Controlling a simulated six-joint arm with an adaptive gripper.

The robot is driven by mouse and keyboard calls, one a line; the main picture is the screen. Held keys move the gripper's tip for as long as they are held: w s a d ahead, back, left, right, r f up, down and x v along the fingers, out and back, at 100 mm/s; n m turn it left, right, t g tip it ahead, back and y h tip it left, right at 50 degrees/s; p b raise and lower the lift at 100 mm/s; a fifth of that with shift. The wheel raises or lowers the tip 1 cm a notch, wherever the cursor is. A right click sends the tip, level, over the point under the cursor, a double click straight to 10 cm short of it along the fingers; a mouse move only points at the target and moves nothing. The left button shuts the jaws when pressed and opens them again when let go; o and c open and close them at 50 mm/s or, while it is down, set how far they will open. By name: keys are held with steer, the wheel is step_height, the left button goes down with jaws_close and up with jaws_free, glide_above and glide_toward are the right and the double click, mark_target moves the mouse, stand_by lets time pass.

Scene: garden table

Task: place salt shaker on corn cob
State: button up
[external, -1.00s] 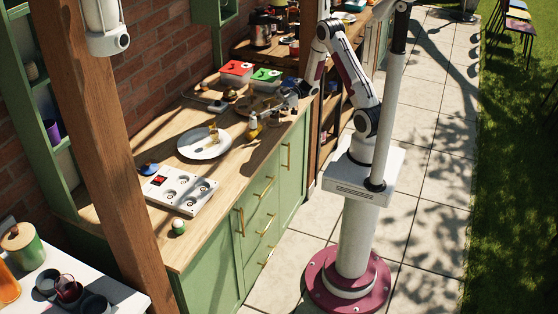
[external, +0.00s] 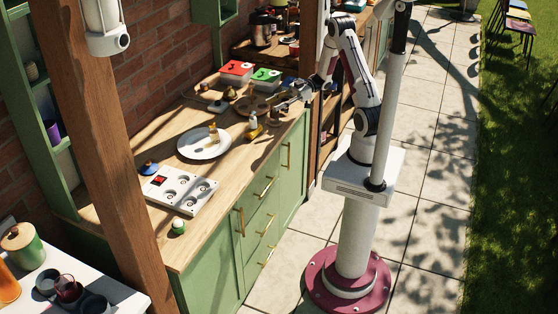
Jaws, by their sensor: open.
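My gripper (external: 279,106) is open above the right part of the wooden counter, beside a small dark upright item (external: 275,117). This item may be the salt shaker, but it is too small to tell. A yellowish upright item (external: 213,133) stands on the white plate (external: 195,152). A small yellow item (external: 253,130) stands on the counter between the plate and my gripper. I cannot tell which of these is the corn cob.
A white panel with round recesses (external: 180,190) lies at the counter's near left, with a green round item (external: 178,227) beside it. Red (external: 236,70) and green (external: 267,76) containers stand by the wall. A wooden post (external: 108,130) rises in front of the counter.

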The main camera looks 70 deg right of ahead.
stand_by(0.4)
steer(key=w+d+r+m+t+h, duration=0.2)
steer(key=w+d+r+t+h, duration=0.15)
steer(key=w+r+h, duration=0.5)
steer(key=s+d+r+m+h, duration=0.4)
steer(key=r+m+h, duration=0.1)
steer(key=r+h, duration=0.25)
steer(key=s+a+f+m+g, duration=0.1)
steer(key=s+a, duration=0.3)
steer(key=s, duration=0.5)
steer(key=s+a+m+g+y, duration=0.1)
steer(key=s+a+m+g, duration=0.1)
steer(key=s+a, duration=0.3)
steer(key=s+a+f+m+g+y, duration=0.1)
steer(key=s+a+g, duration=0.2)
steer(key=s, duration=0.9)
steer(key=shift+s+a+f+g, duration=0.35)
steer(key=shift+a, duration=0.9)
